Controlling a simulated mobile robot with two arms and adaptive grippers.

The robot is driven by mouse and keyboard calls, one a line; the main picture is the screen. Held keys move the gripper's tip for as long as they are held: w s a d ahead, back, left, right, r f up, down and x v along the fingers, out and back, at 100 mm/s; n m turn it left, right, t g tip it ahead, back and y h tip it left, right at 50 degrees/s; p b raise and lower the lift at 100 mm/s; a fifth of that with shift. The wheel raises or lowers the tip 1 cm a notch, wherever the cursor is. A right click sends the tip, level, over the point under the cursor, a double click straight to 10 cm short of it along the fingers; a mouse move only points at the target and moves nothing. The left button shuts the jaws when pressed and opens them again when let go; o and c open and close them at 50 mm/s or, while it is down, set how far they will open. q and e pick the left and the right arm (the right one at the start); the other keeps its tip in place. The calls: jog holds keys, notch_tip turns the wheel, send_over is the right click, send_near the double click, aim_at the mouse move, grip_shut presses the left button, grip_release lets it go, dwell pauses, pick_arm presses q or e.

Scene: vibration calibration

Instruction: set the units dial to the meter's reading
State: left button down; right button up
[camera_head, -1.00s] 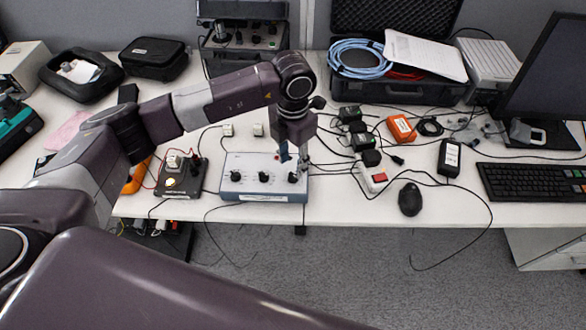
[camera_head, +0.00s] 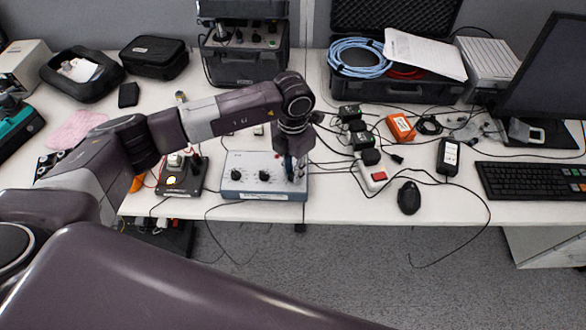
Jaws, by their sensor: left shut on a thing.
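A grey-blue box with a white top (camera_head: 243,163) sits near the front edge of the desk. Two black dials show on it, a left dial (camera_head: 236,174) and a middle dial (camera_head: 264,175). My left gripper (camera_head: 293,174) points down at the right end of the box, shut on the right-hand dial, which it mostly hides. I take this to be the units dial; its marks are too small to read. A small dark device (camera_head: 180,178) with a lit yellow spot stands left of the box, partly behind my arm. I cannot make out a meter reading. My right gripper is not in view.
A white power strip (camera_head: 374,174) with a red switch, a black mouse (camera_head: 409,198) and loose cables lie to the right. A keyboard (camera_head: 530,181) is at the far right.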

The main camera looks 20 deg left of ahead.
pick_arm(q)
jog(key=shift+n, duration=0.3)
jog(key=n+b, duration=0.1)
jog(key=n, duration=0.2)
jog(key=n+b, duration=0.1)
jog(key=n, duration=1.3)
dwell(0.6)
jog(key=c, duration=1.7)
grip_release()
jog(key=shift+c, duration=0.2)
